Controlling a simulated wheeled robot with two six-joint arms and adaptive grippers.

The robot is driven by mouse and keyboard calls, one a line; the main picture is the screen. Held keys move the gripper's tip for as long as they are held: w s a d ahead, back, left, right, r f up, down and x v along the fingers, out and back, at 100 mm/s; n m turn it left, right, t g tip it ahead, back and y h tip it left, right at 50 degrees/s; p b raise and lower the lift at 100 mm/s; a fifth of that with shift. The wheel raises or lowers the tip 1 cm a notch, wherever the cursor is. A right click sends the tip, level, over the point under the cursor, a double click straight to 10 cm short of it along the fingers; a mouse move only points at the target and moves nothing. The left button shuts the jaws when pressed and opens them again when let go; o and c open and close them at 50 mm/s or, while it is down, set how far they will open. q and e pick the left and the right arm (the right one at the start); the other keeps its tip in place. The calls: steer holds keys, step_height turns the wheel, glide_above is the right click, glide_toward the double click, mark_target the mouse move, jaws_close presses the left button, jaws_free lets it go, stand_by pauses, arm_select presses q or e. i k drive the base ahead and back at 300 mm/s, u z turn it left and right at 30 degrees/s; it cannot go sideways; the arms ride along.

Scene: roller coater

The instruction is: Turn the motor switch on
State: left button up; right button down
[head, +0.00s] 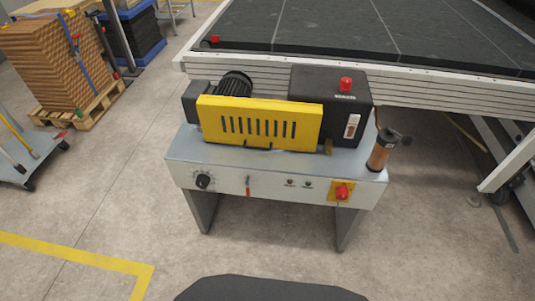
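The roller coater's grey bench (225,158) stands in the middle of the head view. On it are a yellow slotted guard (260,122) and a black motor (235,83). A black box (315,83) at the right carries a red button (346,84) on top and a small pale switch (351,126) on its front. The front panel has a black rotary knob (203,181), a small red lever (248,186) and a red knob (341,192) on a yellow plate. I cannot read which control is the motor switch. Neither gripper is in view.
An orange-brown cylinder with a black crank (381,150) stands at the bench's right end. A large dark-topped conveyor table (350,35) is behind. A pallet of stacked boards (55,60) and a cart (25,155) are at left. The floor before the bench is clear.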

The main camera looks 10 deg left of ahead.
mark_target(342, 192)
steer(key=u, duration=0.25)
steer(key=i, duration=0.9)
steer(key=z, duration=0.95)
steer(key=k, duration=0.4)
steer(key=z, duration=0.35)
steer(key=i, duration=0.5)
steer(key=z, duration=2.45)
steer(key=i, duration=1.6)
